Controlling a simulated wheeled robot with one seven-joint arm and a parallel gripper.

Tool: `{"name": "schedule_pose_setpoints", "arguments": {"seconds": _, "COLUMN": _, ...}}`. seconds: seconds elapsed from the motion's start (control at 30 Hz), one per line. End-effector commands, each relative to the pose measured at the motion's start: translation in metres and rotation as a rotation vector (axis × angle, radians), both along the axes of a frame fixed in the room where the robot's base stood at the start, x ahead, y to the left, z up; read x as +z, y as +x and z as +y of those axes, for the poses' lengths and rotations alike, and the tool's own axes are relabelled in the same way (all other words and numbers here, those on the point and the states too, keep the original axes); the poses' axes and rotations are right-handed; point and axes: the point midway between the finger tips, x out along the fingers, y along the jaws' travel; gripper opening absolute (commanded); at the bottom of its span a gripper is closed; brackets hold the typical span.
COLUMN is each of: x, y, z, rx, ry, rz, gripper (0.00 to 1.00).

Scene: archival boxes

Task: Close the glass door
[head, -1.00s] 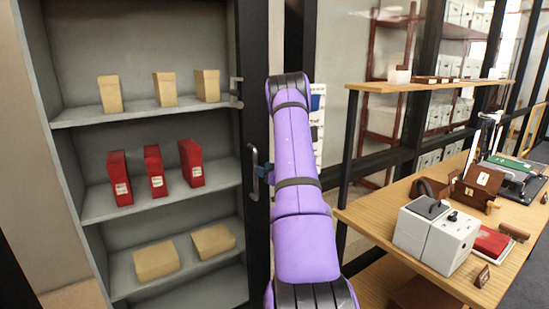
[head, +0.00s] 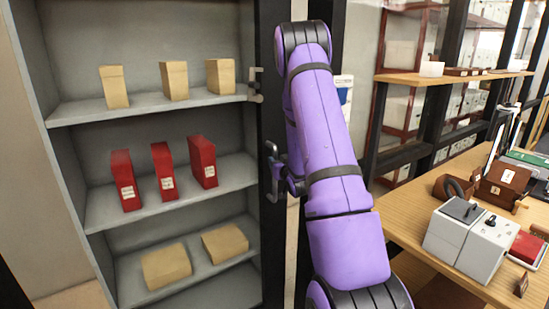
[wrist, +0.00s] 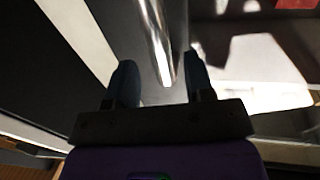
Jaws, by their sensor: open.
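The glass door's dark upright frame (head: 272,120) stands along the right side of the grey cabinet in the head view. A metal handle (head: 274,172) is on this frame. The glass itself is hard to make out, and I cannot tell how far the door stands open. My gripper (head: 288,180) is at the handle, partly hidden by my purple arm. In the wrist view, my gripper (wrist: 160,78) is open, with a finger on each side of the shiny handle bar (wrist: 155,35). I cannot tell whether either finger touches it.
The cabinet shelves (head: 150,110) hold cream boxes (head: 174,80), red boxes (head: 163,171) and tan boxes (head: 166,265). A metal bracket (head: 255,86) sits above the handle. A wooden table (head: 410,235) with a grey-white device (head: 468,240) stands to the right.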

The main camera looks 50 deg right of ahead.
Motion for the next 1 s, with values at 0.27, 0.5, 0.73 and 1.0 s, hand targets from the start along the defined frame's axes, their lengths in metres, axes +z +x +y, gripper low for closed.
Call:
{"name": "schedule_pose_setpoints", "arguments": {"seconds": 0.27, "x": 0.000, "y": 0.036, "z": -0.016, "rx": 0.002, "ry": -0.001, "rz": 0.000, "gripper": 0.48}}
{"name": "schedule_pose_setpoints", "arguments": {"seconds": 0.5, "x": 0.000, "y": 0.046, "z": -0.021, "rx": 0.001, "ry": 0.000, "rz": 0.000, "gripper": 0.48}}
{"name": "schedule_pose_setpoints", "arguments": {"seconds": 0.73, "x": 0.000, "y": 0.046, "z": -0.021, "rx": 0.001, "ry": 0.000, "rz": 0.000, "gripper": 0.46}}
{"name": "schedule_pose_setpoints", "arguments": {"seconds": 1.0, "x": 0.000, "y": 0.046, "z": -0.021, "rx": 0.001, "ry": 0.000, "rz": 0.000, "gripper": 0.00}}
